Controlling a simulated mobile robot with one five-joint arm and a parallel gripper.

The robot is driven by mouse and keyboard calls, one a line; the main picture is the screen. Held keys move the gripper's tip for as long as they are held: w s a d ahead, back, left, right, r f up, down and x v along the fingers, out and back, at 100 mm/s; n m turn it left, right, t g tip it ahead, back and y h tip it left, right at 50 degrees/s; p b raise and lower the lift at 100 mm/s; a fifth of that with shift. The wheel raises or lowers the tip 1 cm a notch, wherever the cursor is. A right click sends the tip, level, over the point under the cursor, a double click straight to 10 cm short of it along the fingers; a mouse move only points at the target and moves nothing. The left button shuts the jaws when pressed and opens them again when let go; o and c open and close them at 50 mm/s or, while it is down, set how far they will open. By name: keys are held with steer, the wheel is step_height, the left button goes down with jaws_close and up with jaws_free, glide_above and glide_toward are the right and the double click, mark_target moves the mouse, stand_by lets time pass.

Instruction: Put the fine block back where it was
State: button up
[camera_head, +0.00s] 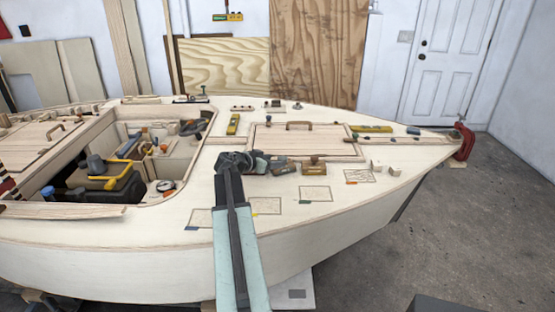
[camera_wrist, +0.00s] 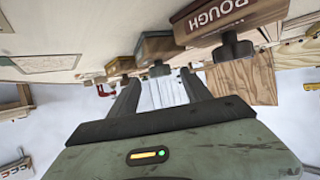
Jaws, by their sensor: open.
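My gripper (camera_head: 238,160) is over the deck, left of a row of sanding blocks, and looks empty. In the wrist view its two fingers (camera_wrist: 160,82) are apart, and the deck appears upside down at the top. One block there is lettered ROUGH (camera_wrist: 225,20), with a dark knob. Two more blocks, a brown one (camera_wrist: 155,48) and a smaller one (camera_wrist: 120,65), stand beyond it. In the head view a grey block (camera_head: 283,167) and a tan block (camera_head: 314,168) sit right of the gripper. I cannot read the word FINE on any block.
Drawn outlines with coloured tags lie on the front deck: blue-tagged (camera_head: 200,217), yellow-tagged (camera_head: 266,206), green-tagged (camera_head: 316,194) and orange-tagged (camera_head: 359,176). A handled hatch (camera_head: 300,142) is behind the blocks. An open cockpit with tools is at left. A red clamp (camera_head: 464,142) grips the bow.

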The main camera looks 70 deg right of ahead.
steer(key=p+v, duration=0.2)
steer(key=v, duration=0.6)
steer(key=shift+r, duration=0.15)
steer(key=shift+a, duration=0.1)
